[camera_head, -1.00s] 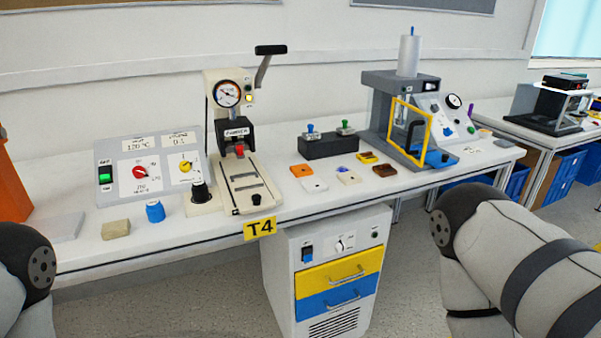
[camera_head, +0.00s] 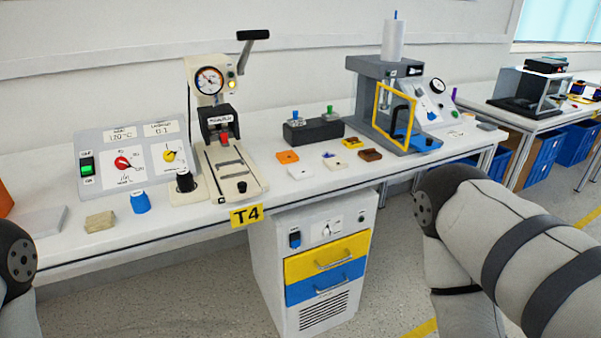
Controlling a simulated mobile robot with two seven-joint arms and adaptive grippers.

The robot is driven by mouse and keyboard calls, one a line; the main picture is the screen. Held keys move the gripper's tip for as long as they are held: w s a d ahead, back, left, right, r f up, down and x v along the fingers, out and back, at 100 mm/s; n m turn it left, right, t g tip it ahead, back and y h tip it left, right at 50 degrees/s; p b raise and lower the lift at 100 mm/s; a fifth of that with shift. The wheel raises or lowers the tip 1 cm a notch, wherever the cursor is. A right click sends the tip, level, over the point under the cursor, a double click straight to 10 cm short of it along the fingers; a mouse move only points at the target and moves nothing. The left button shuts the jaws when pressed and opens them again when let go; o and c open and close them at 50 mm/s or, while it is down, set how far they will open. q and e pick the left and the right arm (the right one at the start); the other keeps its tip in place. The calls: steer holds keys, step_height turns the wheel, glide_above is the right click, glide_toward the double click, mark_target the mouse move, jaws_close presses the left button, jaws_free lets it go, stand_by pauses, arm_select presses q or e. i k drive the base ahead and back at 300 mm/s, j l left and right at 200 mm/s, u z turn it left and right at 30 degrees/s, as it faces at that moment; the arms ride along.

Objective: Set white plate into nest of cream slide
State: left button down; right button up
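The white plate (camera_head: 300,172) lies flat on the bench, in front of an orange plate. The cream slide (camera_head: 232,177) is the long bed at the foot of the cream press (camera_head: 211,84), with dark bars across it and a black knob at its front end. I cannot make out a plate in its nest. My grippers are out of view; only parts of my arms show at the lower left and lower right.
Orange (camera_head: 287,157), cream (camera_head: 335,164), yellow (camera_head: 352,143) and brown (camera_head: 370,155) plates lie near the white one. A black block (camera_head: 313,131) with knobs stands behind. A grey press with yellow frame (camera_head: 394,116) stands right. A blue cap (camera_head: 140,202) and tan block (camera_head: 99,222) lie left.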

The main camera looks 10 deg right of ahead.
mark_target(235, 182)
steer(key=i+l+z, duration=0.15)
steer(key=z, duration=0.2)
steer(key=i+l+z, duration=0.1)
steer(key=i+z, duration=0.35)
steer(key=z, duration=0.25)
